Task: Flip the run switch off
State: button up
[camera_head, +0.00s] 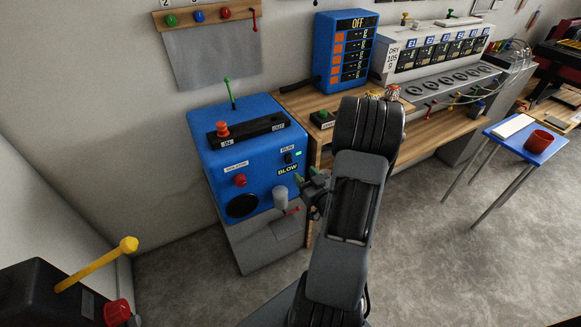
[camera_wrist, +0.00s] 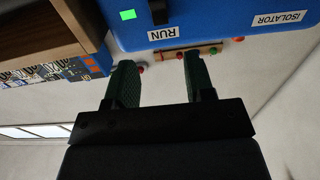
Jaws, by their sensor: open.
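The blue machine (camera_head: 262,190) stands against the wall, with a RUN label, a black run switch (camera_head: 288,158) and a lit green lamp (camera_head: 298,153) on its front. In the wrist view, which is upside down, the run switch (camera_wrist: 159,11) shows at the top edge above the RUN label, beside the green lamp (camera_wrist: 128,15). My gripper (camera_head: 308,181) is just right of and below the switch, in front of the blue face. In the wrist view my gripper (camera_wrist: 158,62) has green fingers spread apart with nothing between them. No contact with the switch shows.
A red isolator knob (camera_head: 240,180), a grey lever (camera_head: 281,197) with a red handle and a red button (camera_head: 222,129) are on the same machine. A wooden bench (camera_head: 300,100) stands close on the right. The floor in front is clear.

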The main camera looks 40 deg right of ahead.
aim_at(289, 155)
jog(key=w, duration=0.3)
jog(key=w+b, duration=0.1)
jog(key=w, duration=0.2)
jog(key=w+d+b, duration=0.1)
jog(key=w, duration=0.2)
jog(key=shift+w, duration=0.2)
grip_shut()
jog(key=shift+f+t+b, duration=0.3)
jog(key=shift+f+b, duration=0.1)
jog(key=shift+b, duration=0.85)
jog(key=shift+f+t+b, duration=0.15)
jog(key=shift+t+b, duration=0.15)
jog(key=shift+b, duration=0.75)
jog(key=t+b, duration=0.2)
jog(key=b, duration=0.4)
jog(key=shift+s+f+h, duration=0.1)
jog(key=shift+s+h, duration=0.1)
jog(key=shift+h, duration=0.2)
jog(key=shift+r+t+b, duration=0.3)
jog(key=shift+t+b, duration=0.2)
jog(key=shift+b, duration=0.65)
